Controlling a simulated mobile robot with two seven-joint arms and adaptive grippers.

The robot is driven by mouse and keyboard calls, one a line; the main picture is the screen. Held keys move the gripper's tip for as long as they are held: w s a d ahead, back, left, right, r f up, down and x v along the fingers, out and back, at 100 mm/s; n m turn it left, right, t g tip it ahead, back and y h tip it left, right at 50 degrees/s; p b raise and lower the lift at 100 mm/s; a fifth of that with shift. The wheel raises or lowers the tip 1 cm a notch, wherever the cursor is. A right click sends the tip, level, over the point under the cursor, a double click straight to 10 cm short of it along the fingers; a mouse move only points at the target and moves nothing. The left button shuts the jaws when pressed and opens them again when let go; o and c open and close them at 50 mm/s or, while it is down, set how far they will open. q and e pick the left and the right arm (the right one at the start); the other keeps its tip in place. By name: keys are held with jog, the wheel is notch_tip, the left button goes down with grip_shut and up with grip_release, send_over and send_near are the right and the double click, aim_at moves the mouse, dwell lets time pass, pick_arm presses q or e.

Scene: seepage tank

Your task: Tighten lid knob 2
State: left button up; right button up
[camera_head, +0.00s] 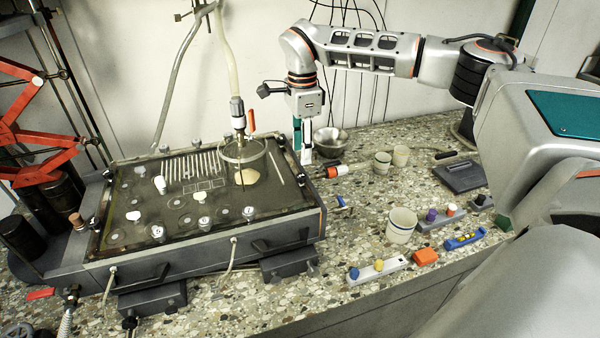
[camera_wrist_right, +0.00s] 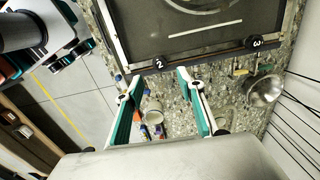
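Lid knob 2 (camera_wrist_right: 159,64) is a small dark knob with a white 2 on the edge of the tank's lid (camera_wrist_right: 200,50). In the wrist view it lies just beyond and between my right fingertips. My right gripper (camera_wrist_right: 160,77) is open, its white and teal fingers apart with nothing between them. In the head view the right gripper (camera_head: 303,152) points down at the right edge of the seepage tank (camera_head: 290,232); I cannot make out knob 2 there or tell whether the fingers touch it. My left gripper is not seen.
Knob 3 (camera_wrist_right: 254,42) sits farther along the same lid edge, near a metal bowl (camera_wrist_right: 264,91). A glass ring (camera_head: 242,151) with a hose stands on the lid. Cups (camera_head: 401,226) and small parts are on the speckled bench, with some bare bench between them.

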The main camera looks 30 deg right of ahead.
aim_at(302, 175)
notch_tip(302, 175, down, 8)
jog(key=shift+r+p, duration=0.15)
jog(key=shift+p, duration=0.15)
grip_shut()
